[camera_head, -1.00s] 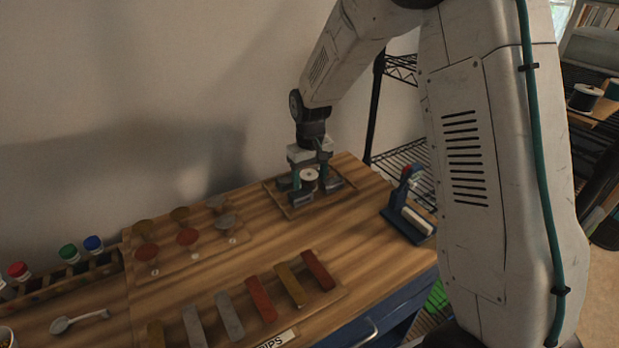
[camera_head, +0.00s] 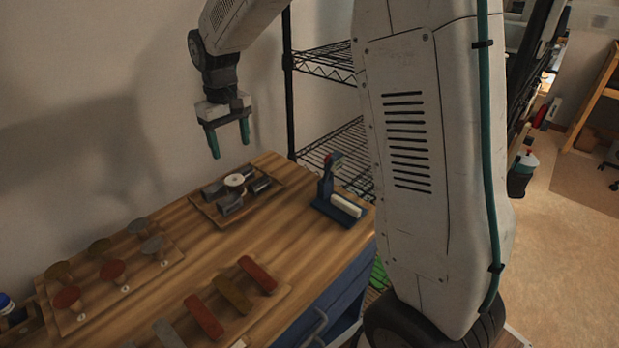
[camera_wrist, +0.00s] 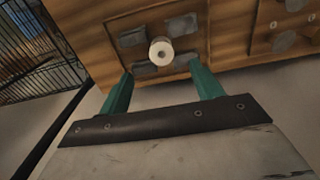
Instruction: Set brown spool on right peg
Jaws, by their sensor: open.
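A small spool (camera_head: 235,181) with a pale round top and a dark centre hole stands upright on a wooden board (camera_head: 209,209) among dark grey blocks. In the wrist view the spool (camera_wrist: 160,51) shows its pale face; its brown side barely shows. My gripper (camera_head: 229,149) is raised above and a little behind the board, its two green fingers apart with nothing between them. In the wrist view the open fingers (camera_wrist: 161,74) point toward the board, and the spool lies beyond them, untouched. I cannot make out a right peg; any peg under the spool is hidden.
A blue device with a white bar (camera_head: 338,203) stands right of the board, near the table's edge. Nearer left are a board of red, brown and grey discs (camera_head: 111,271) and a tray of coloured bars (camera_head: 232,294). A black wire rack (camera_head: 323,63) stands behind the table.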

